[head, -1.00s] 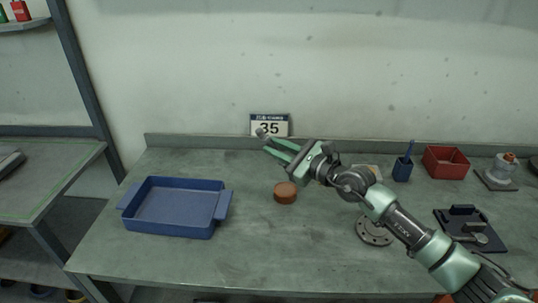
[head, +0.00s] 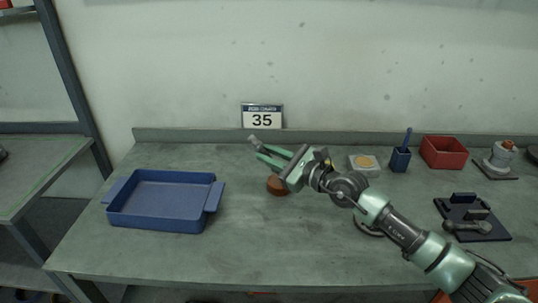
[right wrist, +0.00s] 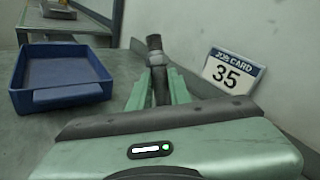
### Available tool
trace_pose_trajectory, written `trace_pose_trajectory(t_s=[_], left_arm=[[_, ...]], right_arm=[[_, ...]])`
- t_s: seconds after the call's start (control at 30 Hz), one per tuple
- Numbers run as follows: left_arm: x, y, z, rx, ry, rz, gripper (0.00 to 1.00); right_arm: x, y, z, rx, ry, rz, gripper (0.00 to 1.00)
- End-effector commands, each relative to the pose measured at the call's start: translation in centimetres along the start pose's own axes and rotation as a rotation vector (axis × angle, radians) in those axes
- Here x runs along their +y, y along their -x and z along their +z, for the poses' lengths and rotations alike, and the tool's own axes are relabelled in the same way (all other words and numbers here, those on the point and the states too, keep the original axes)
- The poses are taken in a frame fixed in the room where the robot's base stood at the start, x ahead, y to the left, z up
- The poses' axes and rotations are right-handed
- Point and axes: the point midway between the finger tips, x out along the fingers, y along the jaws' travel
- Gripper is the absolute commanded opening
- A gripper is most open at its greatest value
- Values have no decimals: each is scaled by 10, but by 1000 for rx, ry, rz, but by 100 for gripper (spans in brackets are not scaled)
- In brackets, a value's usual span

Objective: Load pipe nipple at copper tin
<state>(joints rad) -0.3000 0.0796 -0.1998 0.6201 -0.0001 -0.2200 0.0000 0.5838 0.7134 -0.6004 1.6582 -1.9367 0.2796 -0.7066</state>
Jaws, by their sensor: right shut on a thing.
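My right gripper (head: 264,153) is shut on a grey pipe nipple (head: 252,140), whose end sticks out beyond the fingertips. In the right wrist view the nipple (right wrist: 154,43) stands up between the green fingers (right wrist: 159,85). The copper tin (head: 276,187) is a round brown thing on the bench, just below the gripper in the head view and partly hidden by it. The nipple is apart from the tin. The tin cannot be made out in the right wrist view. My left gripper is not in view.
A blue tray (head: 113,208) stands at the left of the bench. A job card (head: 262,116) stands at the back wall. A blue cup (head: 400,159), a red bin (head: 444,152) and a dark fixture (head: 472,218) are at the right. The front middle is clear.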

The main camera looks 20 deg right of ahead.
Motion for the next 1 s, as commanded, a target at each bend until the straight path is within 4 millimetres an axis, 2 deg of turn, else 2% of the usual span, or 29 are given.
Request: trace_pose_trajectory(t_s=[1.0], left_arm=[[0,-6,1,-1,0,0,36]], right_arm=[[2,-1,-6,-2,-1,-1,0]])
